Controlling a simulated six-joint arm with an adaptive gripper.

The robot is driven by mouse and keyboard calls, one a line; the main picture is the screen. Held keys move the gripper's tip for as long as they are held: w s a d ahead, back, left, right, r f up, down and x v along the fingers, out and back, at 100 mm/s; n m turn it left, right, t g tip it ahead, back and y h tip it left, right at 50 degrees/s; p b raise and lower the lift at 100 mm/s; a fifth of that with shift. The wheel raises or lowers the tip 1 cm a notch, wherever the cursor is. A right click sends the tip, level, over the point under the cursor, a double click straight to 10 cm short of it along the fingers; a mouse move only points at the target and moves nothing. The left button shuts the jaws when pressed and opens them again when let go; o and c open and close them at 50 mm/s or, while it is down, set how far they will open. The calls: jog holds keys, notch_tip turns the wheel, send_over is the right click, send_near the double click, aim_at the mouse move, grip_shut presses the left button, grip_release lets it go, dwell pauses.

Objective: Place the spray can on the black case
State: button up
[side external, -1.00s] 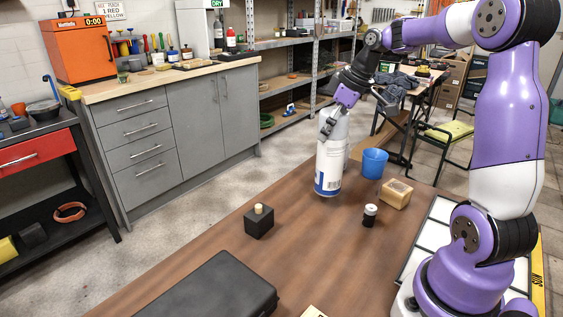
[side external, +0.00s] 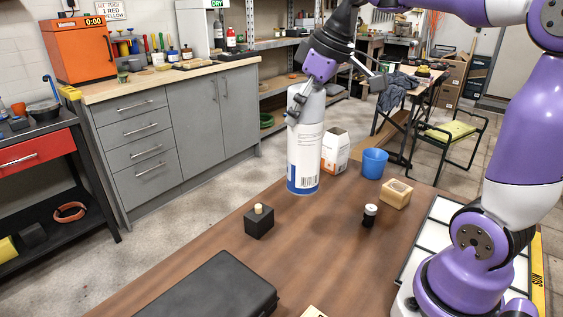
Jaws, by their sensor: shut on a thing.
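The spray can (side external: 305,160) is white with a blue band near its bottom and a barcode label. It is upright. My gripper (side external: 306,108) is shut on its upper part. The can looks raised above the table, behind the small black block; its exact height is hard to tell. The black case (side external: 205,292) lies closed and flat on the table at the front, cut off by the picture's bottom edge. The top of the case is bare, and the can is apart from it.
On the brown table (side external: 330,245) stand a black block with a pale peg (side external: 259,222), a small black-and-white cylinder (side external: 369,216), a wooden block (side external: 396,194), a blue cup (side external: 374,163) and a white-and-orange box (side external: 335,150). Bare table lies between the black block and the cylinder.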

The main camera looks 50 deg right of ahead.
jog(key=w+a+r+n+y, duration=0.1)
jog(key=a+r+n, duration=0.1)
jog(key=a, duration=0.9)
jog(key=shift+w+a+n, duration=0.2)
jog(key=shift+a+n, duration=0.05)
jog(key=shift+n, duration=0.05)
jog(key=s+a+r+n+y, duration=0.1)
jog(key=s+a+n, duration=0.1)
jog(key=s+a, duration=0.45)
jog(key=s+a+r+n+g, duration=0.1)
jog(key=s+a+r+n, duration=0.15)
jog(key=a, duration=0.65)
jog(key=s+a+n+y, duration=0.1)
jog(key=s+a, duration=0.4)
jog(key=a, duration=0.2)
jog(key=w+d+f, duration=0.3)
jog(key=w+f, duration=0.7)
jog(key=shift+w+d+f+g, duration=0.2)
jog(key=shift+w+f+g, duration=0.1)
jog(key=shift+w, duration=0.1)
jog(key=shift+f, duration=0.15)
jog(key=o, duration=1.3)
